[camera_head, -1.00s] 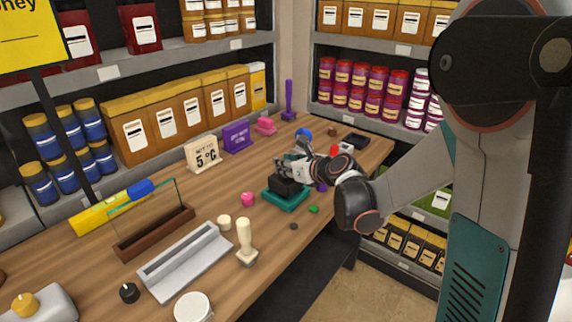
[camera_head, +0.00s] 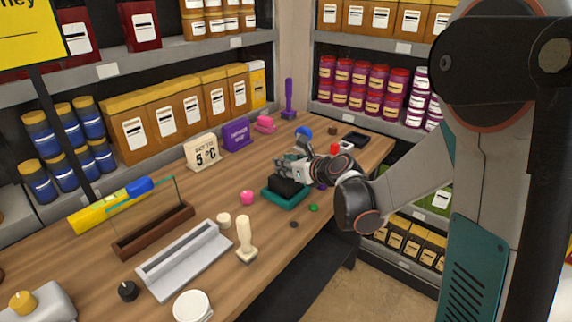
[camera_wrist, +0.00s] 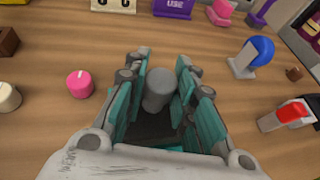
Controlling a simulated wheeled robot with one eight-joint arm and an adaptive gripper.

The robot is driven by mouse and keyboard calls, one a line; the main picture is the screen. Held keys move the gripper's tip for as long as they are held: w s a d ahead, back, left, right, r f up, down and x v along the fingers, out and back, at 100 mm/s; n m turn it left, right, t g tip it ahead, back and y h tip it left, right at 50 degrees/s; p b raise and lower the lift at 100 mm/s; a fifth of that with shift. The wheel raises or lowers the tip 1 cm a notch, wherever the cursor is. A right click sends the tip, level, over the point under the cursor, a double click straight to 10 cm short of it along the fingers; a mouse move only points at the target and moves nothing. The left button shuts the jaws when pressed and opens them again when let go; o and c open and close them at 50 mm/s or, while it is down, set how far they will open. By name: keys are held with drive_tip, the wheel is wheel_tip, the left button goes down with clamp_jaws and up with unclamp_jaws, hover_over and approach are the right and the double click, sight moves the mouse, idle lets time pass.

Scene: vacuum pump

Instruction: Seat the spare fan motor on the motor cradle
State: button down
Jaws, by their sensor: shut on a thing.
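My gripper (camera_head: 289,166) is over the teal base (camera_head: 285,200), which I take for the motor cradle, towards the right part of the wooden table. A black block (camera_head: 286,188) sits at this base, below my fingers. In the wrist view, my gripper (camera_wrist: 163,70) has its teal-padded fingers on both sides of a grey cylinder (camera_wrist: 159,88), with a dark body beneath it. I take the cylinder and dark body for the spare fan motor, held by my fingers. Whether the motor touches the cradle's bottom is hidden.
A pink knob (camera_head: 246,197) and a green knob (camera_head: 313,208) lie close to the base. A blue-topped tool (camera_wrist: 250,57) and a red-topped part (camera_wrist: 286,115) stand at the right in the wrist view. A grey trough (camera_head: 185,261) and stamp (camera_head: 246,240) are nearer.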

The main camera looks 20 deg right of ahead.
drive_tip(key=shift+f+b, duration=0.9)
drive_tip(key=shift+f, duration=0.15)
idle(1.1)
drive_tip(key=c, duration=1.2)
unclamp_jaws()
drive_tip(key=shift+c, duration=0.2)
drive_tip(key=shift+r+p, duration=3.4)
drive_tip(key=shift+r, duration=1.15)
